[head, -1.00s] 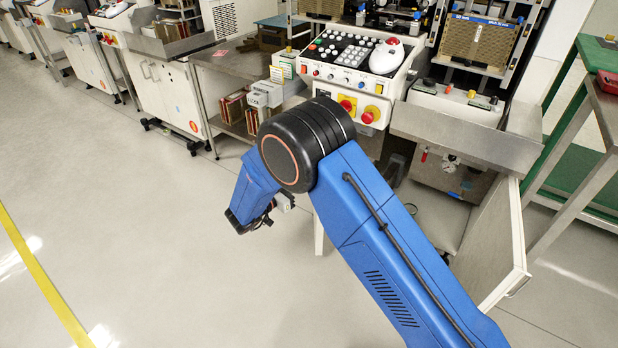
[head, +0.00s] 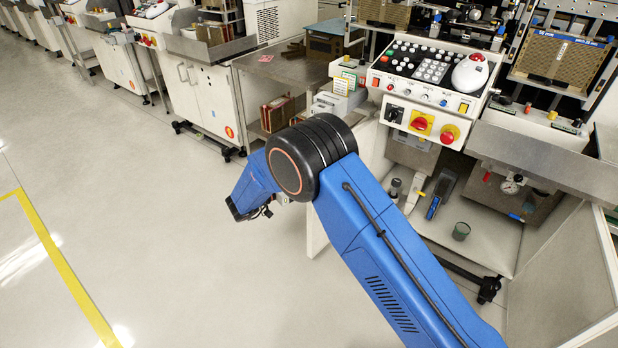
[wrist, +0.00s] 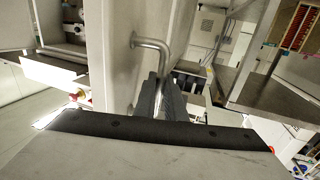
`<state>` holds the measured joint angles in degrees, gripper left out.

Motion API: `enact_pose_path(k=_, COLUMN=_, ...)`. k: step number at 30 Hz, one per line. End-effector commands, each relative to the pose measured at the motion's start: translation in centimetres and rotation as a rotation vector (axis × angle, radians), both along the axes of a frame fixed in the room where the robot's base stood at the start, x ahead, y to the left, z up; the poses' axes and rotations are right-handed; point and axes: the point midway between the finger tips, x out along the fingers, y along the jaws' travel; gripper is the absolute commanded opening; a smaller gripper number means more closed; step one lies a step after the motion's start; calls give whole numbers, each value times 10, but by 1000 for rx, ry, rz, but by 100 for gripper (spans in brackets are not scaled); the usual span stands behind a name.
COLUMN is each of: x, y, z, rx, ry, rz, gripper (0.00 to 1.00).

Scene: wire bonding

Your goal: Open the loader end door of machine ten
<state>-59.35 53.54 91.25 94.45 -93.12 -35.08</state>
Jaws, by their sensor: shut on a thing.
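My gripper (wrist: 160,82) is shut on a bent metal bar handle (wrist: 152,43) in the wrist view. The handle is fixed to a white cabinet door (wrist: 115,60), seen at a steep angle. In the head view a white door panel (head: 317,232) stands swung out beside my blue arm, partly hidden by it. The arm also hides most of the gripper there. Behind this door the cabinet under the nearest machine's control panel (head: 435,80) is open to view. I cannot read a machine number.
A second white door (head: 608,262) stands open at the right. A steel table (head: 290,66) stands left of the machine. The floor at the left is clear, with a yellow line (head: 55,255).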

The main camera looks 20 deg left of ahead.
Motion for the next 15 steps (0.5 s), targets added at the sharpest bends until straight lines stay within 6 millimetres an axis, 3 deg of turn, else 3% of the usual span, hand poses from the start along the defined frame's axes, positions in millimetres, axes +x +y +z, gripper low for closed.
enact_pose_path(k=15, x=6, y=6, z=0, rx=1, ry=-1, rz=-48, gripper=0)
